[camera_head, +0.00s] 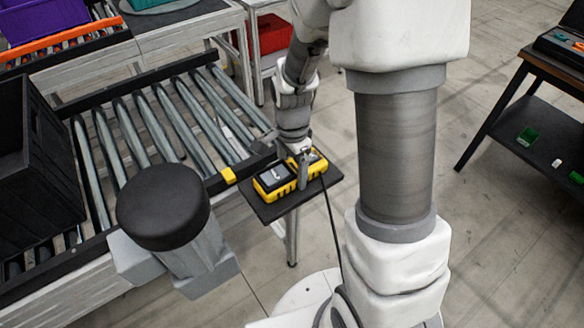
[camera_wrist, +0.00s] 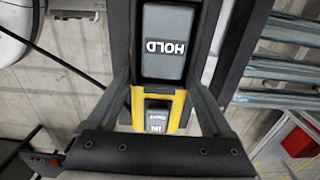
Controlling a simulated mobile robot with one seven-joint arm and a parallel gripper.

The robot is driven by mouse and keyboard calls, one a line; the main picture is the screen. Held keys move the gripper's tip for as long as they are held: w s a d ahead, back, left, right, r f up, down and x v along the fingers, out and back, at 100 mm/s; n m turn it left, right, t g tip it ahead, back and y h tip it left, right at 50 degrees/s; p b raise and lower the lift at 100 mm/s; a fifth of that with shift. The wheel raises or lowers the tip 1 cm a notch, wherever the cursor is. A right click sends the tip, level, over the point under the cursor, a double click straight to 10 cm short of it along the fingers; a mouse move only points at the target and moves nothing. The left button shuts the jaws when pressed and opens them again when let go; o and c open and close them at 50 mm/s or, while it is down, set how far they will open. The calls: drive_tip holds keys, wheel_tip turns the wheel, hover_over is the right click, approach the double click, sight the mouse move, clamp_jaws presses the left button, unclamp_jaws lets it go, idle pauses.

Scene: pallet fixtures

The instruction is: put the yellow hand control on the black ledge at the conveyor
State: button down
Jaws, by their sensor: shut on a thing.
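The yellow hand control (camera_head: 272,183) has black faces and lies along the small black ledge (camera_head: 292,207) at the conveyor's edge. It is on the ledge or very close above it; I cannot tell if it touches. My gripper (camera_head: 303,178) points down and is shut on the control's middle. In the wrist view the control (camera_wrist: 165,98) sits between my two fingers, with an upside-down HOLD label on a grey pad and a smaller labelled pad below. The dark ledge (camera_wrist: 240,50) shows beside it there. The control's underside is hidden.
The roller conveyor (camera_head: 150,125) lies left of the ledge, with a black crate (camera_head: 35,170) on it. A small yellow block (camera_head: 229,175) is on its frame near the ledge. A dark table (camera_head: 545,120) stands at the right. The floor between is free.

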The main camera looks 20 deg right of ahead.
unclamp_jaws()
drive_tip(key=shift+f, duration=0.1)
wheel_tip(320, 180, up, 12)
drive_tip(key=p, duration=0.1)
drive_tip(key=s+r+n+t, duration=0.5)
drive_tip(key=s+r+n, duration=0.7)
drive_tip(key=s+n, duration=0.2)
drive_tip(key=shift+r+t, duration=0.25)
drive_tip(key=shift+t, duration=0.05)
